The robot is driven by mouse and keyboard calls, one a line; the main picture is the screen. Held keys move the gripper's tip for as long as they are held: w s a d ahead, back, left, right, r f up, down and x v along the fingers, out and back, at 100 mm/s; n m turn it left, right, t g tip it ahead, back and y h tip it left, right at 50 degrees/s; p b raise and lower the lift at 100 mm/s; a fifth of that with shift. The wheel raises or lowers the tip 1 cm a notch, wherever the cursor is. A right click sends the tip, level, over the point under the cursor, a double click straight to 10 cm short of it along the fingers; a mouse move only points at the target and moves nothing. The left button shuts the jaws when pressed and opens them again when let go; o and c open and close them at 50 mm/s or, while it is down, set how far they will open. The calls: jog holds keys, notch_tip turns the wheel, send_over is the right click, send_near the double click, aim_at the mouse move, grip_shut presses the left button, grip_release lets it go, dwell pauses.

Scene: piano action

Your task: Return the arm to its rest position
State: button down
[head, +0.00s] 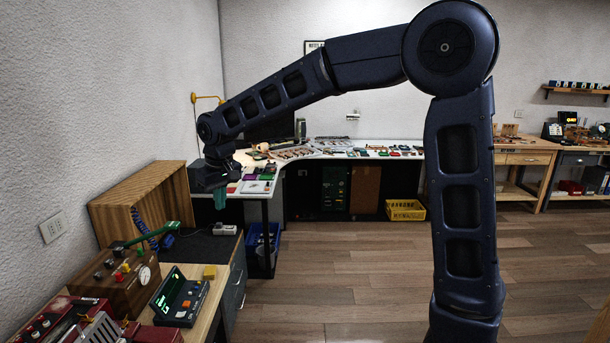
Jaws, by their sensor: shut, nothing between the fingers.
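My arm rises on the right of the head view, bends at a large dark joint and reaches left across the room. My gripper (211,180) hangs at its far end, pointing down beside the left end of the white worktop. It is shut and holds nothing.
A white worktop (345,149) with many small parts runs along the back. A wooden box (140,205), a gauge box (118,278) and a device with a green display (180,299) stand at left.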

jog(key=w+d+r+m+t, duration=0.1)
jog(key=d+r+m, duration=0.15)
jog(key=d, duration=1.35)
jog(key=w+d+r+m+t, duration=0.1)
jog(key=w+d+r+m, duration=0.15)
jog(key=d, duration=1.25)
jog(key=s+d+f+m, duration=0.2)
jog(key=s+d, duration=0.5)
jog(key=d, duration=0.3)
jog(key=s+d+f+m+t+h, duration=0.1)
jog(key=s+d+f+m, duration=0.2)
jog(key=s+d, duration=0.4)
jog(key=d, duration=0.3)
jog(key=shift+d, duration=0.4)
